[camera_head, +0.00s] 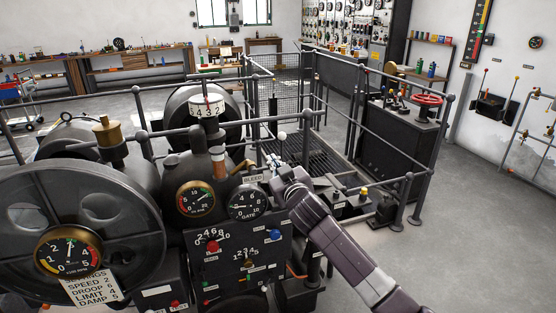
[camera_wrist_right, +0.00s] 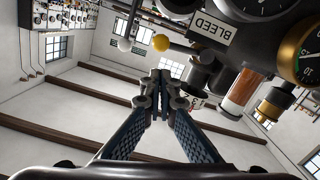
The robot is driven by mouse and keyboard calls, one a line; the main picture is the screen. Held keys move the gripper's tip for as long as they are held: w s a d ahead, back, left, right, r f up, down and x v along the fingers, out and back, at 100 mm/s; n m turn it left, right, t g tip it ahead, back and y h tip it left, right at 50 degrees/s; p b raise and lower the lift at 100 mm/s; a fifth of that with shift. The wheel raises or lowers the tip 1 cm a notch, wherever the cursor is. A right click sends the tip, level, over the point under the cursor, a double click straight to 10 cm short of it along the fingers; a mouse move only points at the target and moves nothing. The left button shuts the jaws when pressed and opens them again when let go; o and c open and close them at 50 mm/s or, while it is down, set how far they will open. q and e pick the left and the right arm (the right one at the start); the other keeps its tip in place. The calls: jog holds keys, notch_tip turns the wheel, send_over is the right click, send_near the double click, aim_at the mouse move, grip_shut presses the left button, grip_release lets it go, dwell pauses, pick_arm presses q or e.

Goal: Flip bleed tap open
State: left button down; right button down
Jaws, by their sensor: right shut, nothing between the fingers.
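The BLEED label (camera_head: 253,180) sits on the dark machine beside the right-hand gauge, and it also shows in the right wrist view (camera_wrist_right: 211,27). In the wrist view a short lever with a yellow ball (camera_wrist_right: 160,42) sticks out next to that label; I take it to be the bleed tap. My right gripper (camera_wrist_right: 160,78) is shut and empty, its fingertips appearing just below the yellow ball; I cannot tell whether they touch the lever. In the head view my right gripper (camera_head: 274,163) is behind the gauge, and the tap is not clearly visible there. My left gripper is out of view.
A white ball knob (camera_head: 282,136) stands close to my right gripper and shows in the wrist view (camera_wrist_right: 124,44). Gauges (camera_head: 246,202) and a black control panel (camera_head: 240,255) are in front. Railings (camera_head: 340,120) run behind and to the right.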

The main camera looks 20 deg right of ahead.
jog(key=shift+d+f, duration=0.15)
jog(key=shift+f, duration=0.3)
jog(key=shift+w, duration=0.1)
jog(key=shift+d+f+m+b, duration=0.3)
jog(key=shift+f+m+b, duration=0.25)
jog(key=shift+f+m, duration=0.2)
jog(key=shift+w, duration=0.1)
